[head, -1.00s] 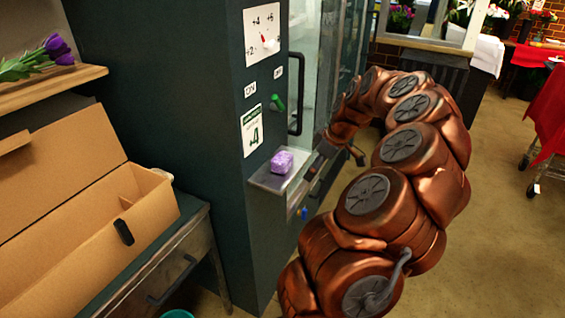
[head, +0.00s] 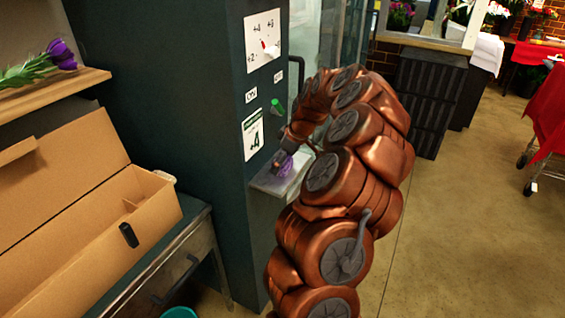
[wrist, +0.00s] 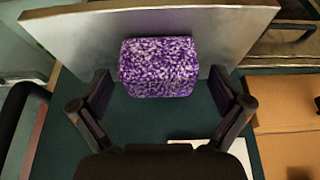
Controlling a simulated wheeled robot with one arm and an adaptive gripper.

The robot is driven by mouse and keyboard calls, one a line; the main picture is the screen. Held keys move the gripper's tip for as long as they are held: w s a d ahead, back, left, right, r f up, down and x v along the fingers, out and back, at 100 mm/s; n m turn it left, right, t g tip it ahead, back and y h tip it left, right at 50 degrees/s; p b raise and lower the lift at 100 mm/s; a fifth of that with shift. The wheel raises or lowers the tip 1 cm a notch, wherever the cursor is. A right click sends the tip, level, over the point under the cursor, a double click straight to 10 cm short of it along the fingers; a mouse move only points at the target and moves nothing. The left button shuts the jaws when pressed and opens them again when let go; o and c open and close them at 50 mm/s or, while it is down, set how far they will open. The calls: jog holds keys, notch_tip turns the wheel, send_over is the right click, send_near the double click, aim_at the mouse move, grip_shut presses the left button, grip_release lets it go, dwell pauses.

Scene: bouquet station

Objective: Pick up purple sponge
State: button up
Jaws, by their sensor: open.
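The purple sponge (wrist: 158,68) is a speckled purple and white block. It sits on a small metal shelf (wrist: 220,28) fixed to the dark green cabinet. In the wrist view it lies between and just beyond the two fingers of my gripper (wrist: 160,100), which are spread apart with a gap on each side. In the head view the sponge (head: 285,166) is partly hidden by my gripper (head: 285,150), which is over the shelf (head: 268,185). Contact between fingers and sponge cannot be made out.
The dark cabinet (head: 170,90) rises beside the shelf, with a green switch (head: 277,106) and paper signs above it. A cardboard box (head: 80,215) lies on a side table at left. Purple tulips (head: 45,62) lie on a wooden shelf. Open floor (head: 450,230) is at right.

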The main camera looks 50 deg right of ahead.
jog(key=shift+f, duration=0.25)
jog(key=c, duration=1.1)
jog(key=shift+c, duration=0.2)
jog(key=shift+r, duration=0.15)
jog(key=shift+w+d+r+b, duration=0.1)
jog(key=shift+r+b, duration=0.45)
jog(key=shift+r, duration=1)
jog(key=shift+a+r, duration=0.1)
jog(key=shift+a, duration=0.1)
jog(key=s+a+r+b, duration=0.1)
jog(key=s+a+b, duration=0.3)
jog(key=s+a, duration=0.6)
jog(key=shift+a+r+b, duration=0.25)
jog(key=shift+a+b, duration=0.1)
jog(key=shift+a, duration=0.75)
